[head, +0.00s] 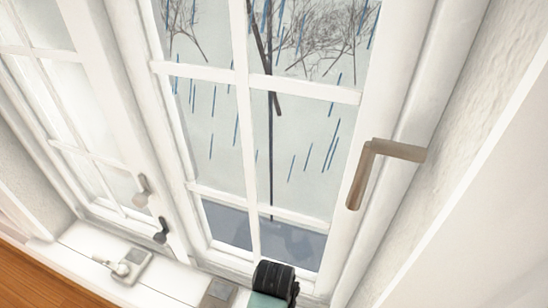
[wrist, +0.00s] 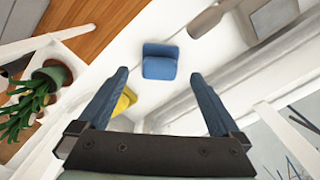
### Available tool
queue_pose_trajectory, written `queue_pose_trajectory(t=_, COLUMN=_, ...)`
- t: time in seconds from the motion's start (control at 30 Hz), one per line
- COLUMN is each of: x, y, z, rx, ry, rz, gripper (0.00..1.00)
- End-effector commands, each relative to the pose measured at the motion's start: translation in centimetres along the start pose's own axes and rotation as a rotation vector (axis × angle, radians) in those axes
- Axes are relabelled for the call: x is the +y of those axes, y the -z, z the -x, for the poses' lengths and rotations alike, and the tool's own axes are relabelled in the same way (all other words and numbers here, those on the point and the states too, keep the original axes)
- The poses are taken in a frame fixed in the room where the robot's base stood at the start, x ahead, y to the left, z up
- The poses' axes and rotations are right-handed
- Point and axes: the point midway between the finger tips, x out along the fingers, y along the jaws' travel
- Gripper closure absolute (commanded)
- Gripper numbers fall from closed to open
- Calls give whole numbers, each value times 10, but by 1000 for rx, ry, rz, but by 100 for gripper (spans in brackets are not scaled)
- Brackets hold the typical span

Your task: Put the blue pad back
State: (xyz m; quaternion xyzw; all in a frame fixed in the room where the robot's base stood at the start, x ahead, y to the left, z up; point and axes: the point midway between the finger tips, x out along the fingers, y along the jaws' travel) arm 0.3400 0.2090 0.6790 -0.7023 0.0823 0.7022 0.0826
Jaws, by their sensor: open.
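The blue pad (wrist: 160,61) is in the wrist view, lying on a white surface beyond my fingertips. It looks like a small block with a raised back edge. My gripper (wrist: 160,76) is open, with one finger to each side of the pad in the picture and nothing between them. I cannot tell how far the fingertips are from the pad. The pad does not show in the head view.
A yellow object (wrist: 124,101) is partly hidden behind the left finger. A potted plant (wrist: 52,74) stands at the left. The head view shows a window with a handle (head: 372,168) and a white sill with a small pale device (head: 131,264) on it.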

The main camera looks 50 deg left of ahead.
Motion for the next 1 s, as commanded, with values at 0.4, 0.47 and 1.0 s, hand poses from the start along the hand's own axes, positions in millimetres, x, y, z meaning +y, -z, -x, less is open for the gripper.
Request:
queue_pose_trajectory(t=0.4, x=0, y=1, z=74, rx=2, ry=1, rz=0, gripper=0)
queue_pose_trajectory(t=0.47, x=0, y=1, z=77, rx=1, ry=1, rz=0, gripper=0)
queue_pose_trajectory(t=1.0, x=0, y=0, z=78, rx=0, ry=0, rz=0, gripper=0)
